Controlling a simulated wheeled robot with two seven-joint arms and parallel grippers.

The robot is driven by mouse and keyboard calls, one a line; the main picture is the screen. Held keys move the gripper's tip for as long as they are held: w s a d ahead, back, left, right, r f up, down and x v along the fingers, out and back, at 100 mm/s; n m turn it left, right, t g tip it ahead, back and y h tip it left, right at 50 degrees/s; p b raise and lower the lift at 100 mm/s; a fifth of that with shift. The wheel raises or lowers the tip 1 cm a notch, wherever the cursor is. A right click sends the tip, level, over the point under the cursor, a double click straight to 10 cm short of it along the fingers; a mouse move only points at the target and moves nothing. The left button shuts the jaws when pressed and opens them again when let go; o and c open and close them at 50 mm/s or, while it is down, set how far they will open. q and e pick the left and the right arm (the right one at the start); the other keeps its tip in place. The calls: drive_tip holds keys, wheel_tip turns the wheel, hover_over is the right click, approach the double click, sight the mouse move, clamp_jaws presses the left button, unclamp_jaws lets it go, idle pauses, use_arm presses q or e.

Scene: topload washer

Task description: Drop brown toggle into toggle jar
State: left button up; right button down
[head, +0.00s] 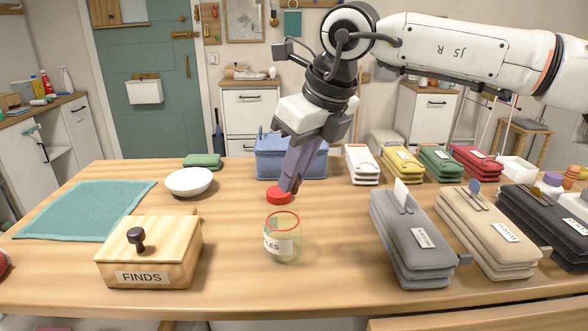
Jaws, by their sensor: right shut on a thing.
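The toggle jar (282,246) is clear glass with a red rim. It stands upright and uncovered at the front middle of the table; its label shows only in part and ends in "LES". A round red lid (277,196) is just behind the jar, at or very near the table top. My right gripper (289,188) points down with its fingertips at the lid's right side and is shut on it. I see no brown toggle. My left gripper is not in view.
A closed wooden box labelled FINDS (150,256) with a dark knob stands left of the jar. A white bowl (189,181), teal cloth (85,210) and blue bin (270,163) lie farther back. Stacked grey pouches (408,240) stand right of the jar.

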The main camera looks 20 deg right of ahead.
drive_tip(key=c, duration=1.7)
unclamp_jaws()
drive_tip(key=shift+c, duration=0.2)
drive_tip(key=shift+r, duration=0.25)
drive_tip(key=v, duration=1)
